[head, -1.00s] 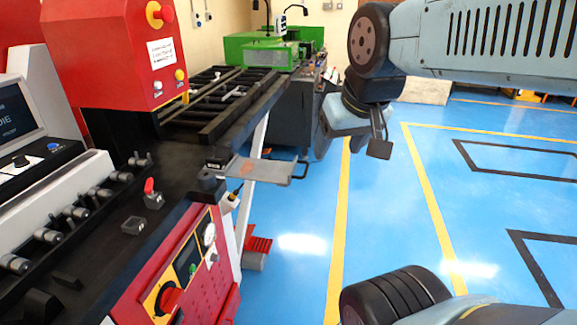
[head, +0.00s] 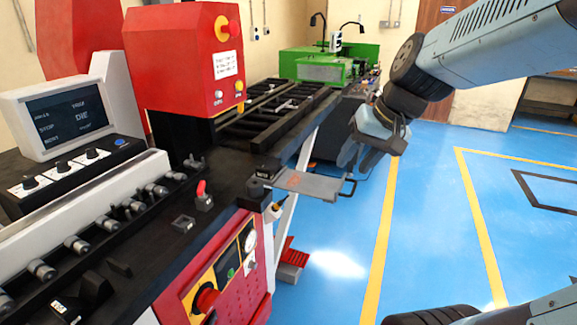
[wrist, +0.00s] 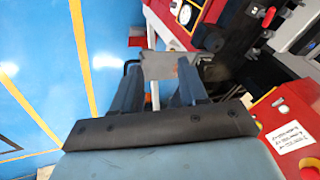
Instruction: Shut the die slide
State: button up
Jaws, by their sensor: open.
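The die slide (head: 312,185) is a flat grey plate with a faint orange mark, pulled out past the right edge of the black machine bed. A dark loop handle (head: 349,189) is on its outer end. In the wrist view the slide (wrist: 158,66) shows beyond and between my fingers, with its handle (wrist: 128,66) at the left. My gripper (head: 357,160) is open and empty, above and slightly beyond the handle in the head view. Its two blue fingers (wrist: 158,80) point towards the slide. I see no contact with the handle.
The red press head (head: 185,60) and black bed stand left of the slide. A red control panel (head: 225,270) with a gauge is below it. A green machine (head: 325,65) stands behind. The blue floor (head: 430,210) to the right is clear.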

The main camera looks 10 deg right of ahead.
aim_at(282, 173)
jog(key=w+f+y, duration=0.1)
jog(key=w, duration=0.2)
jog(key=w+a+f+m+y, duration=0.1)
jog(key=w, duration=0.2)
jog(key=w+f+m+y, duration=0.1)
jog(key=w+f, duration=0.1)
jog(key=w, duration=0.2)
jog(key=shift+a, duration=0.2)
jog(key=c, duration=0.8)
jog(key=w+f+m, duration=0.1)
jog(key=w, duration=0.2)
jog(key=w+f+m+y, duration=0.1)
jog(key=w+f, duration=0.1)
jog(key=w, duration=0.1)
jog(key=w+d+f+t, duration=0.1)
jog(key=w+f, duration=0.1)
jog(key=shift+w+m+y, duration=0.3)
jog(key=shift+w+m, duration=0.1)
grip_shut()
jog(key=x, duration=1)
jog(key=shift+w+a+r, duration=0.1)
jog(key=shift+w+a, duration=0.15)
jog(key=shift+a, duration=0.25)
jog(key=shift+w+a, duration=0.3)
jog(key=shift+a, duration=0.15)
jog(key=shift+w+a, duration=0.4)
jog(key=shift+a, duration=0.25)
